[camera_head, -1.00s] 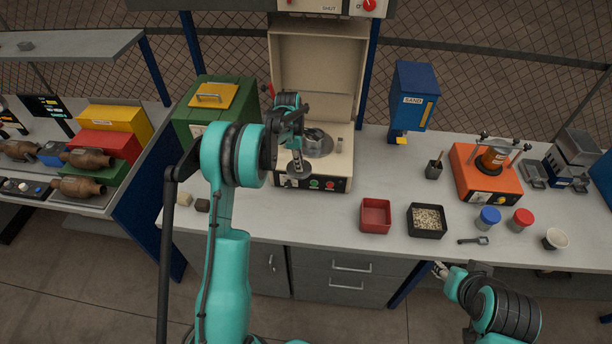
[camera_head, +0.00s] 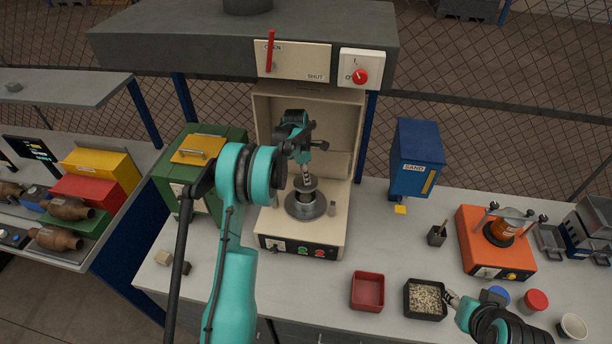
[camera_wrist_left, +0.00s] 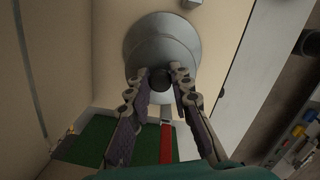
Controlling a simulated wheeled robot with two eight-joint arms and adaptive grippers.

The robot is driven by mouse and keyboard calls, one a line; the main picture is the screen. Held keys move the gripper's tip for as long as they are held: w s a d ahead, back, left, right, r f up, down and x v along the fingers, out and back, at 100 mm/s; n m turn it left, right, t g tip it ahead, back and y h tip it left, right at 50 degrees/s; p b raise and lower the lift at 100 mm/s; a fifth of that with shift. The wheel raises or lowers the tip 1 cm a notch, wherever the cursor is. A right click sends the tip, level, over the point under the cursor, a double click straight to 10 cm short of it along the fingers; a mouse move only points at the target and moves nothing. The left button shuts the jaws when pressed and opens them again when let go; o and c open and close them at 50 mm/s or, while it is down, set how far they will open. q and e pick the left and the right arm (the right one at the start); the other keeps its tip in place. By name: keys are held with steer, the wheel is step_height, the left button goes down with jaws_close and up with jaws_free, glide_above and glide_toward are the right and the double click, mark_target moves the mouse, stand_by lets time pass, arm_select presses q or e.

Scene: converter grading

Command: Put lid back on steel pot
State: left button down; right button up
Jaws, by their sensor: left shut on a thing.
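The steel pot (camera_head: 306,210) stands on the cream heater unit inside the open-fronted hood. My left gripper (camera_head: 306,176) is shut on the knob of the round grey lid (camera_head: 301,185). It holds the lid above the pot, roughly level, with the pot's dark opening partly showing below. In the left wrist view, my left gripper's fingers (camera_wrist_left: 161,80) close on the dark knob, with the grey lid (camera_wrist_left: 165,58) beyond; the lid hides much of the pot. My right gripper (camera_head: 451,296) is beside the gravel tray; its fingers are too small to read.
A red tray (camera_head: 367,306) and a black gravel tray (camera_head: 425,314) lie on the bench at front. A green box (camera_head: 215,150) stands left of the hood, a blue sand dispenser (camera_head: 416,175) right. An orange machine (camera_head: 495,258) is further right. Bench between hood and dispenser is clear.

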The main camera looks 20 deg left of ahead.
arm_select(q)
steer(key=shift+s+f, duration=0.15)
steer(key=shift+f, duration=0.35)
step_height(320, 180, down, 4)
steer(key=shift+r+b, duration=0.15)
steer(key=shift+b, duration=0.85)
steer(key=shift+f+b, duration=0.6)
steer(key=shift+f, duration=0.1)
steer(key=shift+b, duration=0.6)
steer(key=shift+f+b, duration=0.15)
steer(key=shift+b, duration=0.5)
stand_by(0.7)
stand_by(0.3)
steer(key=c, duration=0.8)
jaws_free()
